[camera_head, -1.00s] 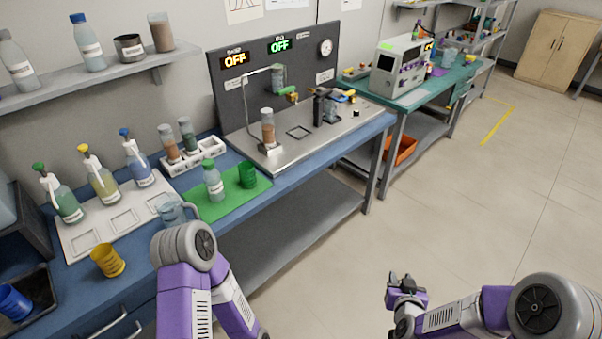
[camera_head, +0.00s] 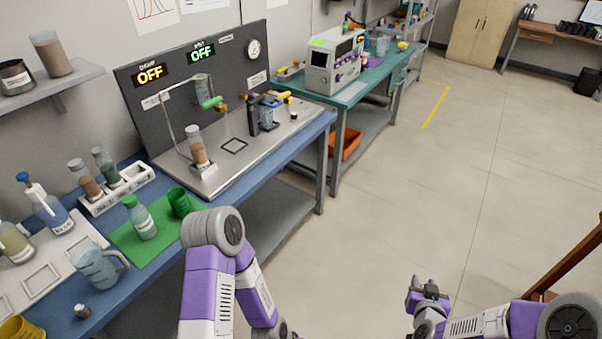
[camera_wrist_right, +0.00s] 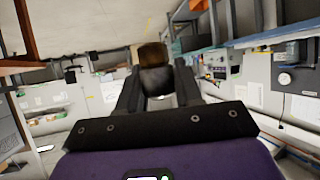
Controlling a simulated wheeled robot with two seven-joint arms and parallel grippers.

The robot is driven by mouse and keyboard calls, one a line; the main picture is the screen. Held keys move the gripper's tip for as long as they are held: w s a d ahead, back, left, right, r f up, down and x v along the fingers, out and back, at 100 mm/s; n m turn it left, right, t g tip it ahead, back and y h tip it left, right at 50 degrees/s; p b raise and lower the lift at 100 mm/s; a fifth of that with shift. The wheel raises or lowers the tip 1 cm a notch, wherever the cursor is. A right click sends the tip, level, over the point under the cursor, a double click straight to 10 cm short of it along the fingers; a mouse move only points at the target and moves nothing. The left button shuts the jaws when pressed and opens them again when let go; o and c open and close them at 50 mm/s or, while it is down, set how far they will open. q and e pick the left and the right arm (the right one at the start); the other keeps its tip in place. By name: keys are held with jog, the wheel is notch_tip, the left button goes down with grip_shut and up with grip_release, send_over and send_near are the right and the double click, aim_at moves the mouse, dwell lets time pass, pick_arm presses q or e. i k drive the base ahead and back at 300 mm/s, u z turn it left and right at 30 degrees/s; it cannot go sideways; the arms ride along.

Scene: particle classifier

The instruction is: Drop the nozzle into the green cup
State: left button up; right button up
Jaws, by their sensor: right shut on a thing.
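The green cup (camera_head: 179,203) stands upright on the green mat (camera_head: 128,240), beside a bottle with a green cap (camera_head: 140,217). My right gripper (camera_head: 428,289) is over open floor, to the right of the bench and well apart from the cup. In the right wrist view its fingers (camera_wrist_right: 155,88) are shut on a small dark grey piece with a brown end, which looks like the nozzle (camera_wrist_right: 153,68). A similar small grey piece (camera_head: 82,311) lies on the blue bench. My left arm comes up near the mat; its gripper is out of view.
A clear jug (camera_head: 99,266) stands left of the mat. A rack of vials (camera_head: 118,189) and a steel station with a grey panel are behind it. The yellow cup (camera_head: 22,330) is at the lower left.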

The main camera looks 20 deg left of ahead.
aim_at(182, 213)
jog(key=i, duration=0.75)
jog(key=u, duration=2.05)
